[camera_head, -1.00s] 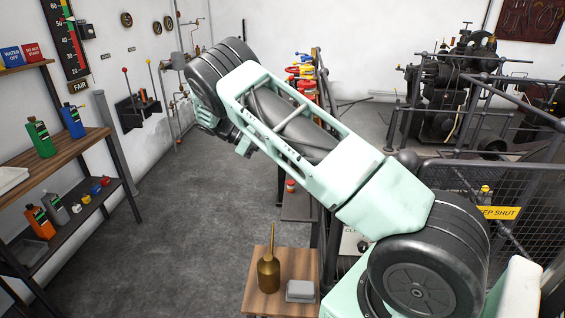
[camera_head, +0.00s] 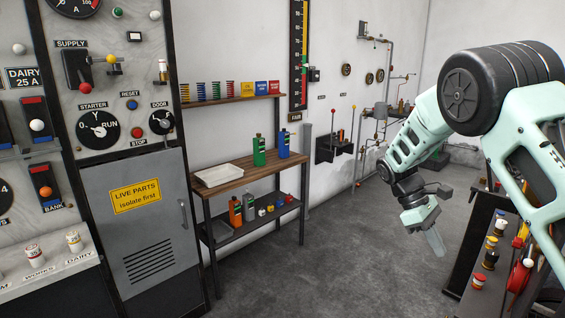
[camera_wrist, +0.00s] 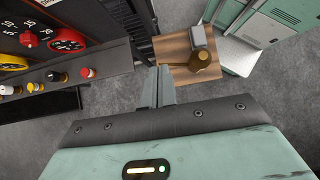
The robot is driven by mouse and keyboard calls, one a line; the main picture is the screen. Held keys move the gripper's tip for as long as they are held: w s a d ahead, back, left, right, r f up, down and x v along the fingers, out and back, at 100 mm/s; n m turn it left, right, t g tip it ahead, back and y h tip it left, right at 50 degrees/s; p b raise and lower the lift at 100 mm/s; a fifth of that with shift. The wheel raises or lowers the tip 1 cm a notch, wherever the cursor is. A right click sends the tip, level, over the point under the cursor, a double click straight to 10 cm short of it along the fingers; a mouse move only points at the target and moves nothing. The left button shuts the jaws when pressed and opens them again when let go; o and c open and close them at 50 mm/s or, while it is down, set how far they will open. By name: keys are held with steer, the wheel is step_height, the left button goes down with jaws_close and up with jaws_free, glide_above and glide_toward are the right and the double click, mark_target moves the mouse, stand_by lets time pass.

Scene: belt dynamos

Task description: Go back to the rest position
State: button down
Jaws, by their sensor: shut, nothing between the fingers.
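My gripper (camera_head: 434,241) hangs at the end of my arm on the right side of the head view, over the grey floor. Its fingers point down and are together with nothing between them. In the wrist view the closed fingers (camera_wrist: 165,88) show at the middle, above the floor. Beyond them lies a small wooden stand (camera_wrist: 176,48) with a brass oil can (camera_wrist: 199,60) and a grey block (camera_wrist: 203,36) on it.
A dark panel with knobs and red handwheels (camera_head: 519,273) stands close to my arm at the right. A wooden shelf with bottles (camera_head: 237,176) and a grey electrical cabinet (camera_head: 141,225) stand at the left. The floor (camera_head: 330,260) between is clear.

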steer(key=s+a+r+t+y, duration=0.2)
steer(key=s+a+r, duration=0.1)
steer(key=s+a, duration=0.7)
steer(key=s+a+r+t+y, duration=0.2)
steer(key=s+a+r, duration=0.1)
steer(key=s+a, duration=0.7)
steer(key=a, duration=0.4)
steer(key=shift+r+t+y, duration=0.3)
steer(key=shift+r+y, duration=0.05)
steer(key=shift+y, duration=0.05)
steer(key=c, duration=1.9)
jaws_free()
steer(key=s+a+t, duration=0.1)
steer(key=s, duration=0.8)
steer(key=shift+a+y, duration=0.25)
steer(key=shift+y, duration=0.15)
steer(key=o, duration=0.5)
steer(key=shift+s+f, duration=0.1)
steer(key=shift+s, duration=0.1)
steer(key=shift+a, duration=0.1)
